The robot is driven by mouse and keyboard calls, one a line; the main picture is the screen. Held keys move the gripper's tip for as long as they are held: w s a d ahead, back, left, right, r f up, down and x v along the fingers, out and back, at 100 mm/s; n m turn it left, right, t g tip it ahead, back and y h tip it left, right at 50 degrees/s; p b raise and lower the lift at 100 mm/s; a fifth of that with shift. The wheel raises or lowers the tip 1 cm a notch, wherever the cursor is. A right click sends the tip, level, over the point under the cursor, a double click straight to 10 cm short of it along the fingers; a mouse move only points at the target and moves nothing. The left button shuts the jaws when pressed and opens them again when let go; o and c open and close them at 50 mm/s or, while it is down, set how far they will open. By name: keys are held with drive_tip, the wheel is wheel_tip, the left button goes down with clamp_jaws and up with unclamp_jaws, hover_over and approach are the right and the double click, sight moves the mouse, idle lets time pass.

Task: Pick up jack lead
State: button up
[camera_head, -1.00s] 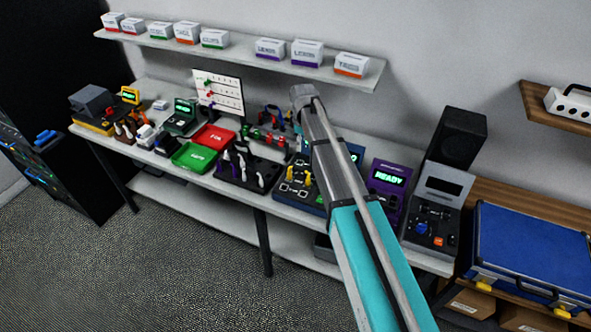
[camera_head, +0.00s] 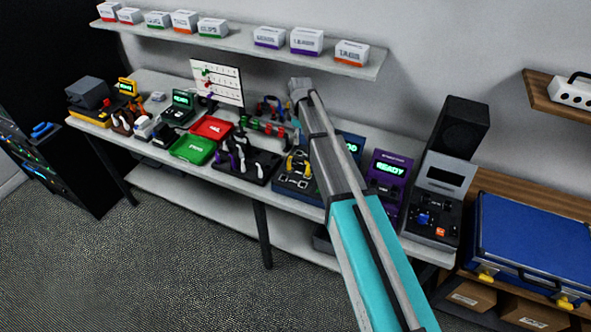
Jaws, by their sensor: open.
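A black stand (camera_head: 258,178) on the workbench (camera_head: 225,180) holds several upright leads or plugs, white and purple (camera_head: 240,160). They are too small to tell which one, if any, is the jack lead. My arm reaches up from the bottom right across the picture, and its visible end is over the bench behind this stand. My gripper cannot be made out; it may be hidden behind the arm.
A red tray (camera_head: 211,127) and a green tray (camera_head: 193,149) lie left of the stand. A blue station with yellow parts (camera_head: 298,162) and a purple tester reading READY (camera_head: 388,180) stand to its right. A shelf (camera_head: 235,47) with boxes hangs above. A blue case (camera_head: 530,235) lies right.

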sight(298, 157)
drive_tip(key=shift+f+b, duration=2.75)
drive_tip(key=shift+f, duration=0.25)
drive_tip(key=shift+f, duration=0.15)
drive_tip(key=f+b, duration=0.5)
drive_tip(key=shift+a, duration=0.25)
clamp_jaws()
